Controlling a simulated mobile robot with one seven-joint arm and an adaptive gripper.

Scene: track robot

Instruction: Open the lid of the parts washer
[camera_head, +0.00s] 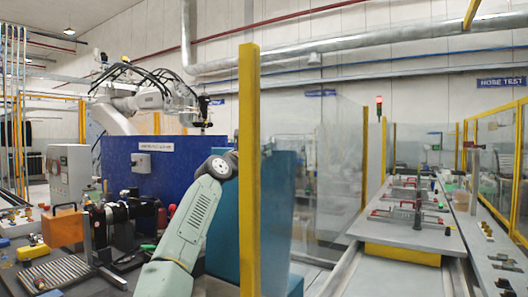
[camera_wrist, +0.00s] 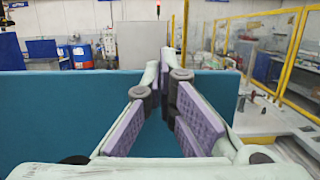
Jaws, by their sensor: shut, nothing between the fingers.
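A teal box-like body (camera_head: 280,225), which may be the parts washer, stands partly behind a yellow post in the head view. A broad flat teal surface (camera_wrist: 60,120) fills the middle of the wrist view; I cannot tell whether it is the lid or a side panel. No handle shows on it. My gripper (camera_wrist: 165,66) is shut and empty, its purple-padded fingers pointing forward in front of the teal surface. I cannot tell whether they touch it. In the head view my arm reaches up in front of the blue cabinet, and the gripper itself is hidden.
The yellow post (camera_head: 249,170) stands close to my arm. A cluttered bench (camera_head: 130,262) is at left, with a blue cabinet (camera_head: 175,160) behind it. Clear guard panels (camera_head: 340,150) and a bench with red-handled fixtures (camera_head: 405,235) are at right.

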